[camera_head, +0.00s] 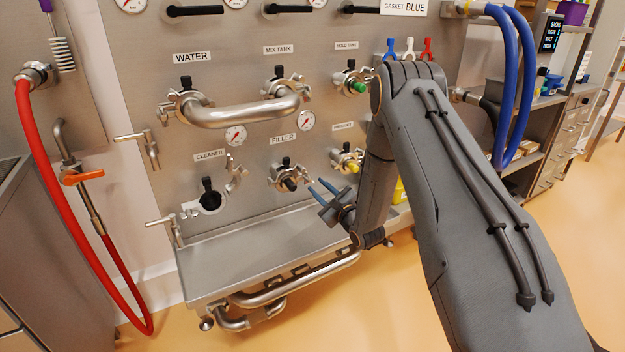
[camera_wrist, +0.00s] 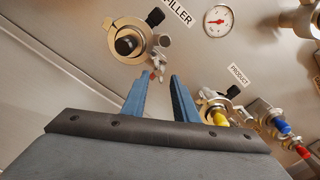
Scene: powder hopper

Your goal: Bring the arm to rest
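My gripper (camera_head: 323,191) is in front of the steel panel (camera_head: 240,70), just right of and below the port labelled FILLER (camera_head: 287,175). In the wrist view its two blue fingers (camera_wrist: 161,97) stand apart with nothing between them. The FILLER port (camera_wrist: 130,41) shows above the left finger, with a black plug in its middle. The PRODUCT port (camera_wrist: 218,112) with a yellow part lies to the right of the right finger. My arm is stretched forward and bent down at the elbow, and it hides part of the panel's right side.
A steel shelf (camera_head: 225,262) juts out below the ports, with a bent pipe (camera_head: 290,290) under it. A U-shaped pipe (camera_head: 240,112) joins the WATER and MIX TANK ports. A red hose (camera_head: 45,185) hangs at left. Blue hoses (camera_head: 526,90) hang at right. Orange floor (camera_head: 540,250) is open at right.

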